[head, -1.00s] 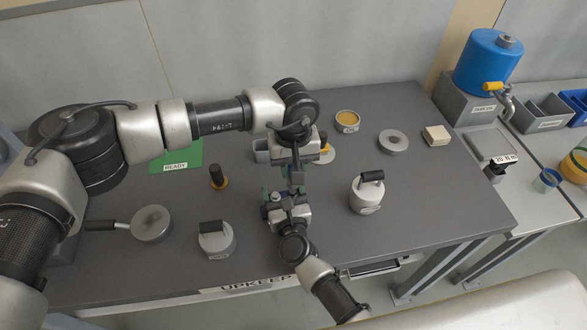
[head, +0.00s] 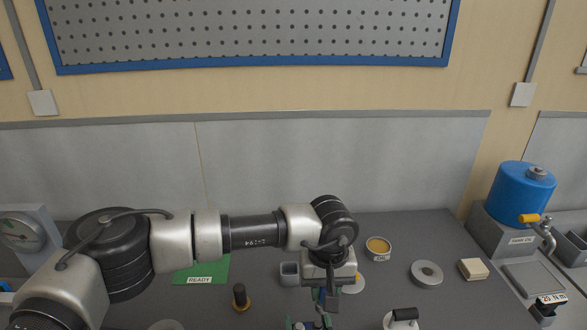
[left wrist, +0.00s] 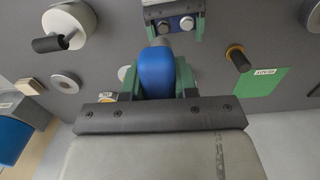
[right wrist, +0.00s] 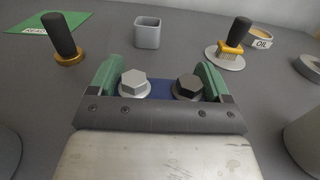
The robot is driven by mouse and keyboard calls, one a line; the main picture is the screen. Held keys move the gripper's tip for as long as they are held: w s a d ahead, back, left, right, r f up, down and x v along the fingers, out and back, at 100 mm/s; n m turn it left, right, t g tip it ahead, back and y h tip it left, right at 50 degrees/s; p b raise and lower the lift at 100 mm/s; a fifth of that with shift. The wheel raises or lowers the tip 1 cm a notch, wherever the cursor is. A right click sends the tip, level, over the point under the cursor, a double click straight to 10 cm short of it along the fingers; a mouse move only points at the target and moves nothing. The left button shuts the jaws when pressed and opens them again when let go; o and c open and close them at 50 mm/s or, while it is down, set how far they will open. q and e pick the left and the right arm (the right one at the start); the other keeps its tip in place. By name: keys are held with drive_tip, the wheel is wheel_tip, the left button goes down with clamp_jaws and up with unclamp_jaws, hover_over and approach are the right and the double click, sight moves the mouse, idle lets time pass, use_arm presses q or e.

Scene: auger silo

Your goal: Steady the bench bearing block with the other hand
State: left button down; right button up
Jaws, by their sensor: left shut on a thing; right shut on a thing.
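The bearing block (right wrist: 160,88) is blue, with one silver and one dark hex bolt on top. My right gripper (right wrist: 162,78) is shut on it, one green finger on each side. The block also shows in the left wrist view (left wrist: 176,30). My left gripper (left wrist: 160,78) is shut on a rounded blue handle (left wrist: 157,72) with a grey end that points towards the block. I cannot tell whether that end touches it. In the head view my left gripper (head: 323,292) hangs over the bench; the right is mostly cut off at the bottom edge.
A green READY mat (head: 203,270), a black-handled tool with a brass base (head: 240,296), a grey square cup (right wrist: 147,32), an oil tin (head: 378,248), a grey ring (head: 426,273) and a pale block (head: 472,269) stand around. A blue tank (head: 521,190) is at the right.

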use_arm(q)
drive_tip(key=s+d+r, duration=0.3)
drive_tip(key=s+d, duration=0.2)
drive_tip(key=shift+s+r, duration=0.2)
drive_tip(key=shift+r, duration=0.15)
use_arm(e)
drive_tip(key=shift+s+f, duration=0.1)
drive_tip(key=shift+f, duration=0.2)
